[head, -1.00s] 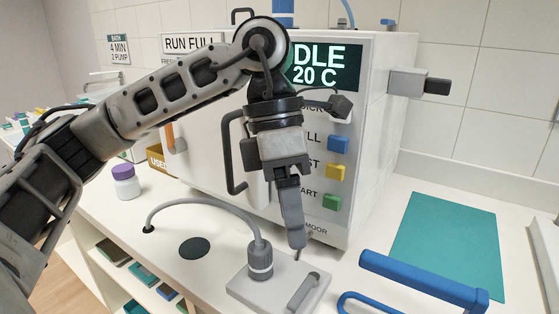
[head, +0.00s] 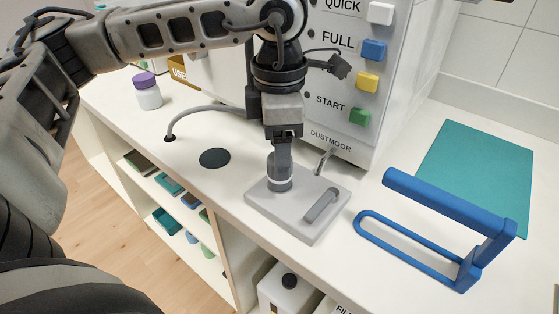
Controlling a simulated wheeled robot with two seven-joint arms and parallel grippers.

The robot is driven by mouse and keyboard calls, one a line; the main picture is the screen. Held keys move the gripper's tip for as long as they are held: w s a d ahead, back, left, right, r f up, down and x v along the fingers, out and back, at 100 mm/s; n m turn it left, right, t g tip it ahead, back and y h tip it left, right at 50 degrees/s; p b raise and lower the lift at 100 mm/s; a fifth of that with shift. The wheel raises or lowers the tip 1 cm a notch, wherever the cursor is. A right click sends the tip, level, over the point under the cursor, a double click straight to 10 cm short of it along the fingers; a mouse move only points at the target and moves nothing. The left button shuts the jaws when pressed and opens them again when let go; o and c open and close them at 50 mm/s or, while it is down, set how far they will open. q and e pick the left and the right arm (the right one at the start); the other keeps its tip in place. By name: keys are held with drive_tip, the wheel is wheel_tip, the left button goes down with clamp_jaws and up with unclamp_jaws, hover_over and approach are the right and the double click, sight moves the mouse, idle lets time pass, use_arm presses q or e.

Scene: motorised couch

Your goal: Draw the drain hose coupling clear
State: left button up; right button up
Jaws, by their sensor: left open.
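The drain hose coupling (head: 279,184) is a grey ribbed collar standing on a flat grey plate (head: 265,205) on the counter. Its grey hose (head: 195,110) arches from a hole in the counter at the left and passes behind my gripper. My left gripper (head: 281,165) points down at the coupling, with its fingers overlapping the coupling's upper part in the head view. It is open. The fingers hide the coupling's top, and I cannot tell whether they touch it. My right gripper is not in view.
A grey lever (head: 322,205) sits on the plate's right side. The white machine (head: 400,75) with coloured buttons stands close behind. A blue looped handle frame (head: 445,205) and a teal mat (head: 478,165) lie to the right. A purple-capped bottle (head: 148,92) stands at the left.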

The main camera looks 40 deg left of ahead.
use_arm(q)
drive_tip(key=shift+f, duration=1.85)
drive_tip(key=c, duration=1.2)
drive_tip(key=shift+c, duration=0.2)
drive_tip(key=shift+r, duration=0.2)
drive_tip(key=shift+r+p, duration=0.9)
drive_tip(key=shift+r, duration=0.6)
drive_tip(key=shift+r, duration=0.15)
wheel_tip(320, 180, up, 5)
drive_tip(key=p, duration=0.3)
drive_tip(key=shift+r+p, duration=0.65)
drive_tip(key=shift+r, duration=0.35)
